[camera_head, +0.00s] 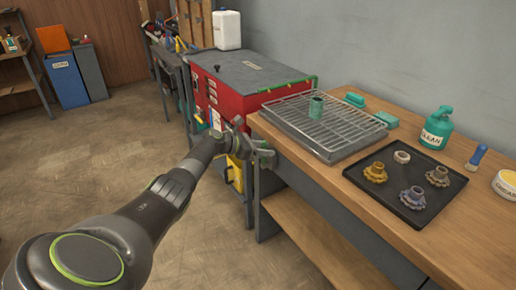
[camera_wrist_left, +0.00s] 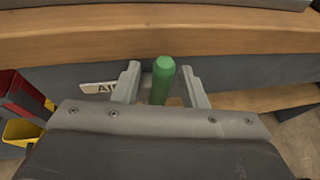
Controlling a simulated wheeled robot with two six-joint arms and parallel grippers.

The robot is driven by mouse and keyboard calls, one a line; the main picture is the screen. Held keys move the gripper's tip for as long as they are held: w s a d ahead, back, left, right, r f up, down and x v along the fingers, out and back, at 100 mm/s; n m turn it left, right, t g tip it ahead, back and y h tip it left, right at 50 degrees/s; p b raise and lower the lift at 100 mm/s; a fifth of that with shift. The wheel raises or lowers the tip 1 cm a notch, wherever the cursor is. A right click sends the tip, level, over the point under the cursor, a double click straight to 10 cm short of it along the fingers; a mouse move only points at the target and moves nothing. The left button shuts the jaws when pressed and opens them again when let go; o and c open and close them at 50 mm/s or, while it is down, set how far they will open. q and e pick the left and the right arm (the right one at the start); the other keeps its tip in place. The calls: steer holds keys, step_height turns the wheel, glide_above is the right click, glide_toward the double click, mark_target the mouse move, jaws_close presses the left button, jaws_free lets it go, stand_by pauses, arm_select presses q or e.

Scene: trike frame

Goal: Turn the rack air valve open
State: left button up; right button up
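The green rack air valve handle (camera_wrist_left: 162,82) shows in the left wrist view, below the wooden bench edge. It stands upright in the picture. My left gripper (camera_wrist_left: 163,84) is open, with one finger on each side of the handle and a gap to each finger visible. A pale label (camera_wrist_left: 99,88) reading "AI", the rest hidden by the left finger, is beside it. In the head view my left gripper (camera_head: 257,146) is at the bench's near left corner, and I cannot make out the handle there. My right gripper is not in view.
The wooden bench (camera_head: 355,184) carries a wire rack tray (camera_head: 322,128), a black tray (camera_head: 378,196) with several gear parts, and a green "CLEAN" bottle (camera_head: 436,130). A red cabinet (camera_head: 233,98) stands behind my gripper. The floor at left is clear.

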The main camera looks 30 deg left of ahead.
arm_select(q)
steer(key=p+v, duration=0.1)
steer(key=v, duration=1.6)
steer(key=shift+p, duration=0.3)
steer(key=shift+s+a, duration=0.15)
